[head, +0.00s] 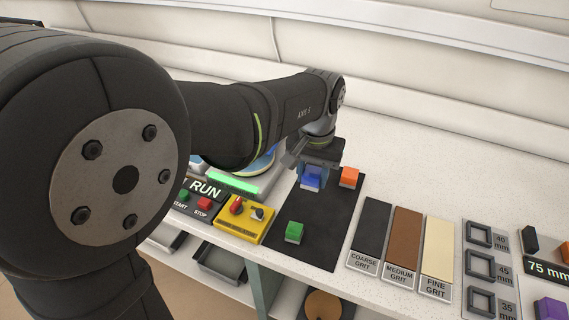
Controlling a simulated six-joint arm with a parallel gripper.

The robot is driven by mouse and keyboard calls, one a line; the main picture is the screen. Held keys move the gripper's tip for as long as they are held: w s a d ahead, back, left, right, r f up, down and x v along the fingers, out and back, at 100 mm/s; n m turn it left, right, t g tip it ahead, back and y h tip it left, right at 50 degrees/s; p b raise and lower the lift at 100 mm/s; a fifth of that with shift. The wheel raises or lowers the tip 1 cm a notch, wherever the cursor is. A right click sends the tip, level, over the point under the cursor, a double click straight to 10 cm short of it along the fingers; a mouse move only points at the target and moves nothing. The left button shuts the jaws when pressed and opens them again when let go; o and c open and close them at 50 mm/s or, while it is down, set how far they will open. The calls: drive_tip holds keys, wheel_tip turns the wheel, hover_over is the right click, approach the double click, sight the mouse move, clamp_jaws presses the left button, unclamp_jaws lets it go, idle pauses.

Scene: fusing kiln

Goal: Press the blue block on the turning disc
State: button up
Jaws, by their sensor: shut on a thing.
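The blue block (312,182) is at the far left part of a dark mat. My gripper (313,168) points down over it and is shut on it. I cannot tell whether the block touches the mat or is slightly lifted. A round part with blue and yellow edges (264,162), perhaps the turning disc, shows behind my arm. My arm hides most of it, so I cannot tell whether it turns.
An orange block (349,177) and a green block (294,232) sit on the dark mat (325,220). A panel reading RUN (205,189) and a yellow switch box (245,219) stand left. Grit slabs (406,240) and square frames (479,234) lie right.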

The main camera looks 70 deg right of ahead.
drive_tip(key=w+d, duration=0.1)
drive_tip(key=w, duration=0.6)
drive_tip(key=w+d, duration=0.1)
drive_tip(key=w, duration=0.6)
drive_tip(key=w+d+r, duration=0.1)
drive_tip(key=w, duration=0.6)
drive_tip(key=shift+w, duration=0.2)
drive_tip(key=shift+f, duration=2.55)
drive_tip(key=shift+f, duration=0.6)
idle(2.6)
